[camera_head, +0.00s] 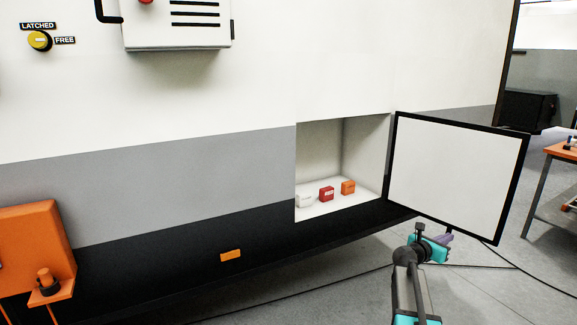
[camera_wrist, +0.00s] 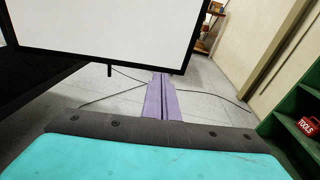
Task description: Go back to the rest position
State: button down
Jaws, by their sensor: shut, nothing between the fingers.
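My gripper (camera_head: 449,236) is at the lower right of the head view, in front of the lower edge of an open white door panel with a black frame (camera_head: 455,175). In the wrist view its purple fingers (camera_wrist: 161,97) are together with nothing between them. The door panel fills the upper left of the wrist view (camera_wrist: 105,30). My gripper appears apart from the panel, though the exact gap is hard to tell.
An open compartment (camera_head: 365,150) holds a white block (camera_head: 305,200), a red block (camera_head: 326,194) and an orange block (camera_head: 348,187). An orange box (camera_head: 35,240) stands at left. A green shelf (camera_wrist: 290,135) with a red toolbox (camera_wrist: 308,126) is at right. Cables cross the floor.

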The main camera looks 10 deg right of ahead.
jog(key=s+a+f+g+y, duration=0.1)
jog(key=s+a+f+y, duration=0.15)
jog(key=a+f, duration=1.05)
jog(key=s+a+f+y, duration=0.25)
jog(key=a+f, duration=0.75)
jog(key=f, duration=0.8)
jog(key=s+a+f+m+g+y, duration=0.3)
jog(key=s+a+f+m, duration=0.2)
jog(key=s+a+f, duration=0.6)
jog(key=s+a+f+m+g+y, duration=0.35)
jog(key=s+a+f, duration=0.5)
jog(key=s, duration=0.45)
jog(key=s+a+m+g+y, duration=0.4)
jog(key=s+a+m, duration=0.7)
jog(key=s+m, duration=0.3)
jog(key=shift+s+m, duration=0.35)
jog(key=shift+s, duration=0.3)
jog(key=shift+f, duration=0.1)
